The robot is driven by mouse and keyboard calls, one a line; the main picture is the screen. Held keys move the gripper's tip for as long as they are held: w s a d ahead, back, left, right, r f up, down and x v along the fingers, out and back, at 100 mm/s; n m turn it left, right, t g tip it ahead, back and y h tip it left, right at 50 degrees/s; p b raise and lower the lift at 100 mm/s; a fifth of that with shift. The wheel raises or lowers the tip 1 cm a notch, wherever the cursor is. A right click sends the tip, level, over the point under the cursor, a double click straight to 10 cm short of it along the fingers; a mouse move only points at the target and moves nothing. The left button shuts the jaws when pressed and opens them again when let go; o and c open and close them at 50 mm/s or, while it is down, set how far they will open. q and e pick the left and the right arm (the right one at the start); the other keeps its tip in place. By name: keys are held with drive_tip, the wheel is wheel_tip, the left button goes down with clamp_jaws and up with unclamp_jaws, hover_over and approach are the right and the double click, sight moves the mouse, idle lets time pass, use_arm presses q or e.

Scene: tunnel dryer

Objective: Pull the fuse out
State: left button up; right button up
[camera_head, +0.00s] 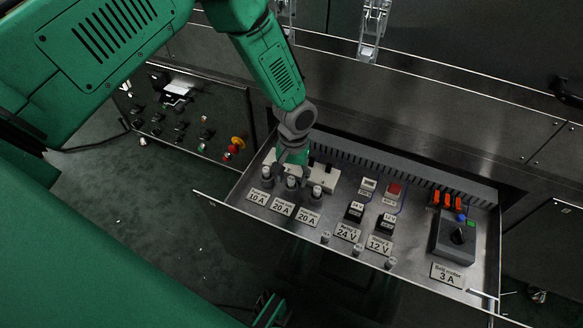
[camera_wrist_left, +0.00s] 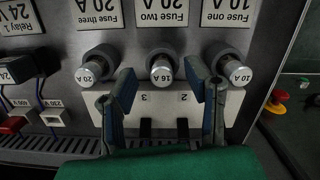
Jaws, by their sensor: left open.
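Three round fuse caps stand in a row in the open drawer. No clear contact with a fuse shows. My right gripper is not visible.
The drawer (camera_head: 415,265) also holds relays (camera_head: 355,212) with labels, a motor control box (camera_head: 458,238) and orange switches (camera_head: 447,199). A panel with knobs and a red stop button (camera_head: 232,150) is at left. Metal latches (camera_head: 374,25) hang behind.

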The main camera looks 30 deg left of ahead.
use_arm(q)
drive_tip(key=shift+f, duration=0.45)
drive_tip(key=shift+a, duration=0.15)
clamp_jaws()
drive_tip(key=c, duration=0.7)
unclamp_jaws()
clamp_jaws()
drive_tip(key=shift+r, duration=0.15)
drive_tip(key=shift+r+p, duration=0.55)
drive_tip(key=shift+p, duration=0.1)
drive_tip(key=shift+r+p, duration=1)
drive_tip(key=shift+r, duration=0.15)
